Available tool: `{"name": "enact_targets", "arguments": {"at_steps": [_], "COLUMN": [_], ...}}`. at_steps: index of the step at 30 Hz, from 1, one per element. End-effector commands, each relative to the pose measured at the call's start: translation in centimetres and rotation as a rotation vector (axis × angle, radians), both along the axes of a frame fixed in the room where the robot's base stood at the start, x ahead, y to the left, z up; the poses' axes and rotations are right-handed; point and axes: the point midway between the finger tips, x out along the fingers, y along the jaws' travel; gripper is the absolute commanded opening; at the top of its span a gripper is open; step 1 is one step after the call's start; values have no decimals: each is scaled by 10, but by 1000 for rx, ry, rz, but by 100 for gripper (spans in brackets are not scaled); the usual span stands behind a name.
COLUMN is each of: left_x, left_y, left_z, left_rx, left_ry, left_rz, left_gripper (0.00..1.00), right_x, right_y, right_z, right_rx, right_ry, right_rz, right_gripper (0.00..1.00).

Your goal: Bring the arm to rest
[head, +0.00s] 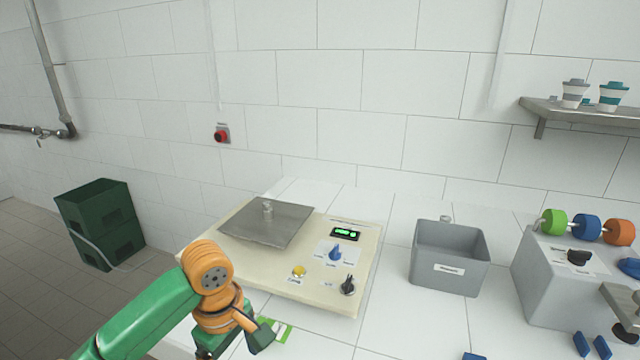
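My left arm, green with orange joints, comes in from the lower left. Its gripper (258,338) hangs low at the front edge of the cream machine, near the bottom of the view. One dark finger shows beside the orange wrist; the rest is hidden by the arm or too small to read, so I cannot tell whether it is open or shut. No held object is visible.
The cream machine (322,292) has a grey plate, knobs and a lit display. A grey bin (450,258) stands right of it, then a grey dispenser (560,290) with coloured rollers. Two cups (573,94) stand on a shelf (590,114). Green crates (103,225) stand left.

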Motion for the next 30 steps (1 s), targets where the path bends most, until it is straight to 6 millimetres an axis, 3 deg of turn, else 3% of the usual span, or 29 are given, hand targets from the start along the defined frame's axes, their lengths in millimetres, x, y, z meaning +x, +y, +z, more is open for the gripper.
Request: {"name": "enact_targets", "arguments": {"at_steps": [11, 19, 23, 30], "left_x": [-23, -61, -83, -123], "left_y": [-38, -68, -64, -23], "left_z": [-57, -106, -124, -145], "left_rx": [-96, -187, -158, 15], "left_ry": [-65, -240, -340, -386], "left_rz": [-389, -776, -924, -1098], "left_gripper": [86, 86, 86, 86], "right_x": [3, 2, 2, 1], "right_y": [0, 0, 0, -1], "right_z": [0, 0, 0, 0], "right_rx": [0, 0, 0, -1], "right_ry": [-6, -5, -4, -3], "right_rz": [0, 0, 0, -1], "right_gripper": [0, 0, 0, 0]}}
